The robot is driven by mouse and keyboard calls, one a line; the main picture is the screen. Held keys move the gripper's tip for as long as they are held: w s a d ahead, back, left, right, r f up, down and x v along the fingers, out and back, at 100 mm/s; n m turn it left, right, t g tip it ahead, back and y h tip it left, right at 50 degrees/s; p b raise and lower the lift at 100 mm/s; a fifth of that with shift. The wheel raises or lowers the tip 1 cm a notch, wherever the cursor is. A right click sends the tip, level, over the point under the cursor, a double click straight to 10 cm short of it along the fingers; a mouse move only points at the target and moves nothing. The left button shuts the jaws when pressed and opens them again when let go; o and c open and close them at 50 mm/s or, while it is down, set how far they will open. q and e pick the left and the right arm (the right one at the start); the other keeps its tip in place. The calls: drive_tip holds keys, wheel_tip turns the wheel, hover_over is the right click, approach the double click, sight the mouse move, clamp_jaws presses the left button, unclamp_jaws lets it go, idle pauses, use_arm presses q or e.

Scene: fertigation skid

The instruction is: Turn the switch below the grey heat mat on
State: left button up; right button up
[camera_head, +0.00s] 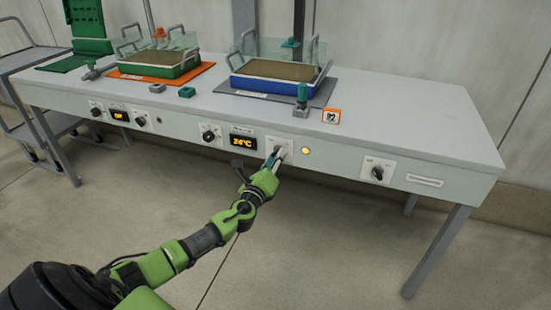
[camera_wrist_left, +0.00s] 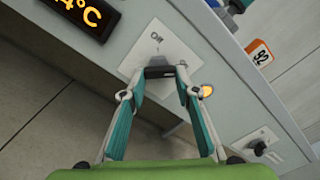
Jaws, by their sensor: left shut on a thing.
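The grey heat mat (camera_head: 323,92) lies on the bench under a blue tray (camera_head: 266,85). Below it, on the bench's front panel, is a switch on a white plate (camera_head: 270,140), also in the left wrist view (camera_wrist_left: 168,42). "Off" is readable on the plate. My left gripper (camera_head: 277,153) is at this switch, its fingertips closed on the dark knob (camera_wrist_left: 160,72) from both sides. The knob is mostly hidden in the head view. The round lamp (camera_head: 306,151) beside the plate glows amber, also in the left wrist view (camera_wrist_left: 206,91). My right gripper is not in view.
Left of the switch are a lit temperature display (camera_head: 243,141) and a dial (camera_head: 210,134). Another switch (camera_head: 377,172) is farther right. An orange mat (camera_head: 203,68) with a green tray lies left on the bench. The floor before the bench is clear.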

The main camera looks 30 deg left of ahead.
use_arm(q)
drive_tip(key=shift+f, duration=0.1)
drive_tip(key=o, duration=1.1)
drive_tip(key=v, duration=1.2)
drive_tip(key=shift+s, duration=0.1)
